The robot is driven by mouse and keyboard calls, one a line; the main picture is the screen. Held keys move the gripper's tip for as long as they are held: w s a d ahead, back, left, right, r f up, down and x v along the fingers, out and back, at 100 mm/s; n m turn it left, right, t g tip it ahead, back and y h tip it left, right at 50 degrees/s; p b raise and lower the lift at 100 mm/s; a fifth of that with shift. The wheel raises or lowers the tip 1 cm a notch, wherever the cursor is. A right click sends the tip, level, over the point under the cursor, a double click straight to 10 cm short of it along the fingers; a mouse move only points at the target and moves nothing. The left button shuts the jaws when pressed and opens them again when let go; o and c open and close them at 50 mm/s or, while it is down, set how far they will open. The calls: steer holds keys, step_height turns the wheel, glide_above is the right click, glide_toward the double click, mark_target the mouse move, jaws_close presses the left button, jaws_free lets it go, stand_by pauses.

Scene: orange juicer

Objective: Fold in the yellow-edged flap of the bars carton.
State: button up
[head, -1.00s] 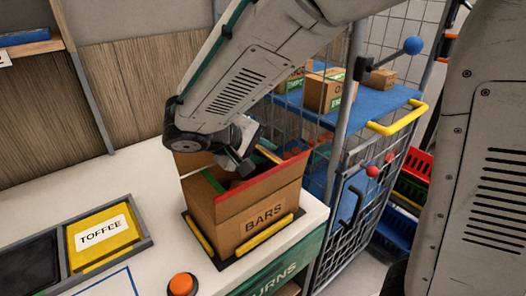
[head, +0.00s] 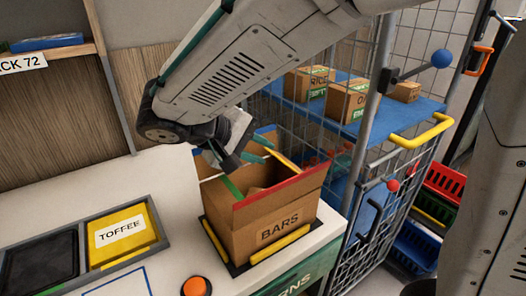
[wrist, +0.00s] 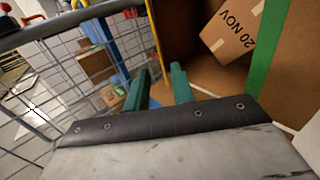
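The bars carton (head: 250,240) stands open on the counter inside a dark base with yellow bars. Its yellow-edged flap (head: 284,161) stands up at the back right; its yellow edge (wrist: 154,30) shows in the wrist view. The red-edged flap (head: 285,187) is up at the front, and a green edge (head: 231,187) shows at the left. My gripper (head: 266,150) is above the carton's back, its teal fingers by the yellow edge. In the wrist view the fingers (wrist: 163,70) are apart, and the yellow edge runs down toward the gap. I cannot tell whether they touch it.
A wire cage trolley (head: 345,165) with a blue shelf and small cartons stands close on the right. A TOFFEE tray (head: 122,233) and an orange button (head: 196,287) are at the left and front. A carton surface printed 20 NOV (wrist: 235,30) shows in the wrist view.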

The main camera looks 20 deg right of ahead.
mark_target(281, 159)
steer(key=shift+x, duration=3.85)
steer(key=shift+c, duration=0.4)
jaws_close()
